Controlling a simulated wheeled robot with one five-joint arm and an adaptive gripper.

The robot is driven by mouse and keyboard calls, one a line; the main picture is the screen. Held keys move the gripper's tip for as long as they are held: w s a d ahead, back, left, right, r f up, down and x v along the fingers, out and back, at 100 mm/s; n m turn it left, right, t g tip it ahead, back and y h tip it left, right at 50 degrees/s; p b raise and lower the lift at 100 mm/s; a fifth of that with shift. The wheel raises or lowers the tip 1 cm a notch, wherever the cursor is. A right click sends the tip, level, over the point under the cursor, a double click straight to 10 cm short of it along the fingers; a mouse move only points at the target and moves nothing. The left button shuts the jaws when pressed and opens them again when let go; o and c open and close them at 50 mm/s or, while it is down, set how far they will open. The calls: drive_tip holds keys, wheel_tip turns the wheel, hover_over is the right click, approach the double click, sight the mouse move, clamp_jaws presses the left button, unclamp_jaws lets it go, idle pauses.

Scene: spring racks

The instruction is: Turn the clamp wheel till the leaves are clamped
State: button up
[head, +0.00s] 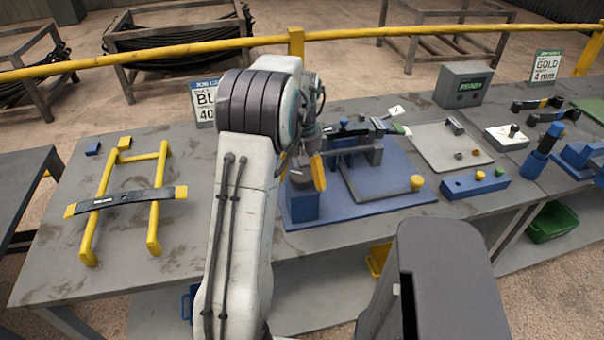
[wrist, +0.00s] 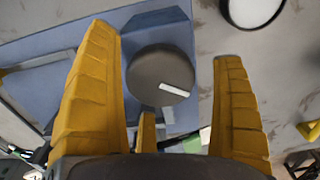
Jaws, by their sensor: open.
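The clamp wheel (wrist: 150,68) is a dark round disc with a white mark near its rim. It sits on the blue clamp fixture (head: 375,207) and is partly hidden behind my gripper in the head view. My gripper (wrist: 166,46) is open, with one yellow finger on each side of the wheel in the wrist view. I cannot tell whether either finger touches it. In the head view a yellow finger of my gripper (head: 318,172) shows beside the wheel. Dark leaves (head: 352,131) lie across the back of the fixture; the arm hides part of them.
A yellow stand (head: 153,230) with a dark leaf across it is on the left of the bench. A grey tray (head: 435,152), a blue block (head: 460,187) and a grey-green box (head: 464,84) are to the right. A yellow rail (head: 350,33) runs behind the bench.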

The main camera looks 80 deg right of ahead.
drive_tip(key=c, duration=1.2)
drive_tip(key=shift+m, duration=0.4)
drive_tip(key=m, duration=0.4)
drive_tip(key=shift+m+p, duration=0.3)
drive_tip(key=shift+m, duration=0.1)
drive_tip(key=m, duration=0.5)
